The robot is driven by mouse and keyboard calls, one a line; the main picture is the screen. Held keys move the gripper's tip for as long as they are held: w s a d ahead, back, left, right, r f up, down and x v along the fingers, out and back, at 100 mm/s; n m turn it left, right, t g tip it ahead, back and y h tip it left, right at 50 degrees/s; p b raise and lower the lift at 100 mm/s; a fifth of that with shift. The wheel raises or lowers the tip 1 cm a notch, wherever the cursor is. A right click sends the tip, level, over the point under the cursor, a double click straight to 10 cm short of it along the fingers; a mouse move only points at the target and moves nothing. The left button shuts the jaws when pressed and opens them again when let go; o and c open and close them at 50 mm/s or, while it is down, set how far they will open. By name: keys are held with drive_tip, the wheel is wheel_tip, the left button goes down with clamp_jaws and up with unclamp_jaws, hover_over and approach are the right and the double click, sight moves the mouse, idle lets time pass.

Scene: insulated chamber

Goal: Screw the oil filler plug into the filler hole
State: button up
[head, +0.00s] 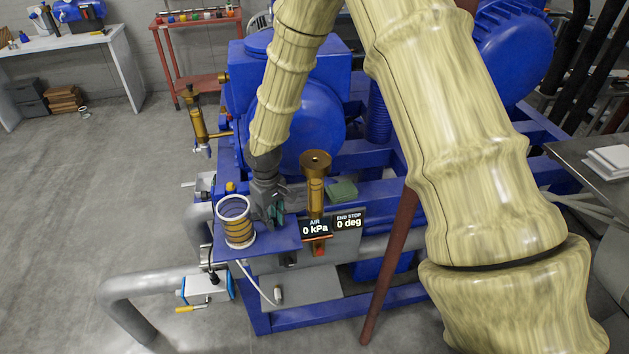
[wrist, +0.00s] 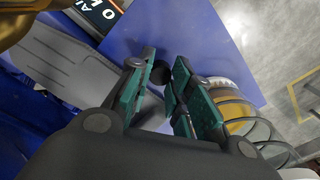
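My gripper (head: 272,212) points down over the blue shelf (head: 262,243), between a banded jar and a brass funnel-topped fitting. In the wrist view its two green-padded fingers (wrist: 161,80) stand apart. I cannot tell whether that opening is the filler hole.
The banded open jar (head: 238,225) stands close to the gripper's left. A green block (head: 342,192) lies behind the displays, which read AIR 0 kPa (head: 315,228) and END STOP 0 deg (head: 348,220). A dark red post (head: 390,265) rises to the right.

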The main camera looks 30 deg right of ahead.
drive_tip(key=shift+w+f, duration=0.1)
drive_tip(key=shift+w, duration=0.05)
clamp_jaws()
drive_tip(key=shift+s+r, duration=0.25)
drive_tip(key=shift+r, duration=0.2)
wheel_tip(320, 180, up, 5)
drive_tip(key=p, duration=0.3)
drive_tip(key=shift+f+p, duration=0.2)
drive_tip(key=shift+p, duration=0.15)
drive_tip(key=shift+w, duration=0.1)
drive_tip(key=shift+f, duration=0.1)
